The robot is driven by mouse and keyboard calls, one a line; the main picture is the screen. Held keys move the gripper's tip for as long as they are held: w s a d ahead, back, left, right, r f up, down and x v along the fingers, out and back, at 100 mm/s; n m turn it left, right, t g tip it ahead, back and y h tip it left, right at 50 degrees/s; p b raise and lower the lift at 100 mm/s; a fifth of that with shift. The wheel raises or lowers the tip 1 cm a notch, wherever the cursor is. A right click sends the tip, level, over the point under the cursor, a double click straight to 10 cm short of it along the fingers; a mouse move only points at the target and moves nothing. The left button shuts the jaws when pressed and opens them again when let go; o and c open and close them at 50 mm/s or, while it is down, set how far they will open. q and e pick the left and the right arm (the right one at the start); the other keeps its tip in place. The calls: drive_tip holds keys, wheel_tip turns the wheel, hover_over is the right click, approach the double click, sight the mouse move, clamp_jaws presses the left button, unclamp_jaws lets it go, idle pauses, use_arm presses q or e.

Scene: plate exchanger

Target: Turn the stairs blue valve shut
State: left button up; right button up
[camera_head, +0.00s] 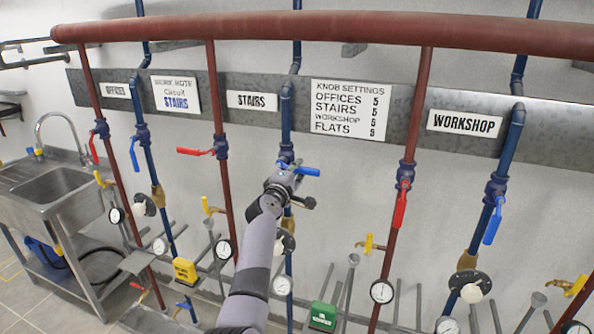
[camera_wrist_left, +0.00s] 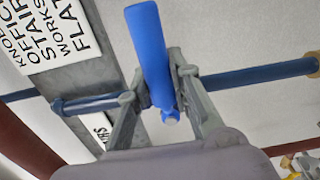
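The stairs blue valve is on the blue pipe (camera_head: 286,110) beside the STAIRS sign (camera_head: 251,101). Its blue handle (camera_head: 307,171) points to the right, roughly across the pipe. In the left wrist view the handle (camera_wrist_left: 149,45) also stands across the pipe (camera_wrist_left: 255,75). My left gripper (camera_head: 285,178) is at the valve and hides part of its body. In the wrist view the gripper's fingers (camera_wrist_left: 160,90) are spread on either side of the handle's lower part; contact is unclear. My right gripper is not in view.
The stairs red handle (camera_head: 195,151) sticks out left on the neighbouring red pipe. A workshop red handle (camera_head: 400,205) and blue handle (camera_head: 493,222) hang down at right. Gauges, yellow taps and a green box (camera_head: 323,316) lie below. A sink (camera_head: 50,185) is at left.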

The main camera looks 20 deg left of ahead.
use_arm(q)
drive_tip(key=o, duration=0.5)
drive_tip(key=s, duration=0.7)
drive_tip(key=shift+s+a, duration=0.15)
drive_tip(key=shift+s, duration=0.1)
idle(0.5)
